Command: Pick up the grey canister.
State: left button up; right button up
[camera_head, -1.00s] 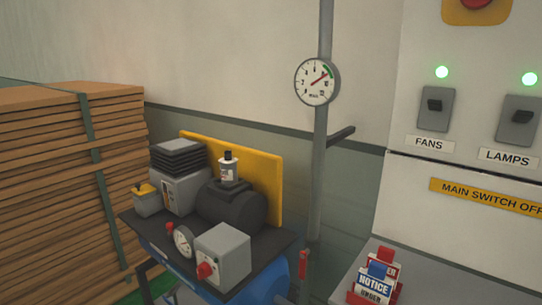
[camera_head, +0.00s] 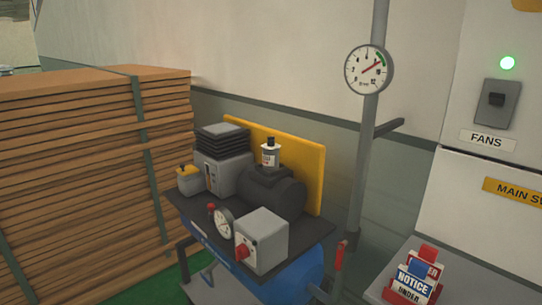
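A small light grey canister (camera_head: 269,157) with a black cap and a printed label stands upright on top of the dark motor (camera_head: 277,193) of a compressor. A second small grey container (camera_head: 190,184) with a yellow lid sits at the left end of the same machine, beside the finned grey block. I cannot tell for certain which of the two is the grey canister. Neither of my grippers is in view.
The compressor's dark top plate (camera_head: 316,236) carries a small gauge and a grey box (camera_head: 262,239) with a red knob. A yellow panel (camera_head: 307,170) stands behind. A pipe with a gauge (camera_head: 369,69) rises right. Strapped boards (camera_head: 80,185) fill the left. Notice signs (camera_head: 412,281) stand front right.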

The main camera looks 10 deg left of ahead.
aim_at(270, 154)
jog(key=i+j+z, duration=0.15)
jog(key=j+z, duration=0.2)
jog(key=i+j+z, duration=0.1)
jog(key=j+z, duration=0.65)
jog(key=j, duration=0.1)
